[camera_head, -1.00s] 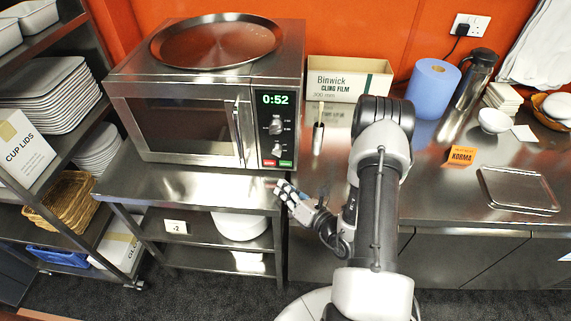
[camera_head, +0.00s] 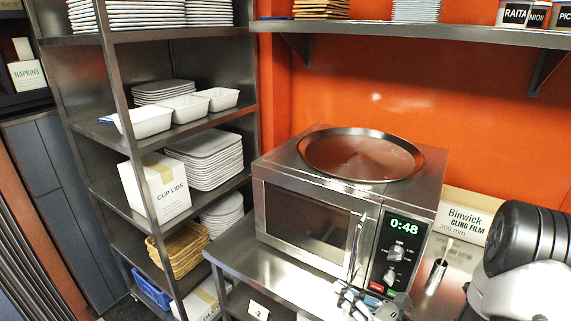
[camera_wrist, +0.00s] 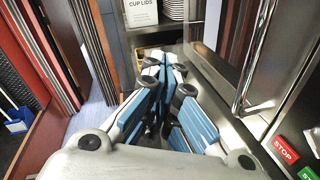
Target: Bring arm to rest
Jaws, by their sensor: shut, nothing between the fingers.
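My gripper (camera_head: 352,298) shows at the bottom edge of the head view, just in front of the microwave's lower right corner. In the wrist view my gripper (camera_wrist: 163,68) has its blue-and-grey fingers drawn together, with nothing held. Part of my arm shows at the right edge of the head view; most of it is out of frame. The steel microwave (camera_head: 318,217) has its door closed and its display reads 0:48. In the wrist view its handle (camera_wrist: 262,55) and its red STOP button (camera_wrist: 285,149) are close on the right.
A round steel tray (camera_head: 361,155) lies on the microwave. A shelf rack (camera_head: 120,120) with plates and a cup lids box (camera_head: 165,192) stands left. A cling film box (camera_head: 467,222) and a steel holder (camera_head: 436,276) are right of the microwave. A wall shelf (camera_head: 420,36) runs above.

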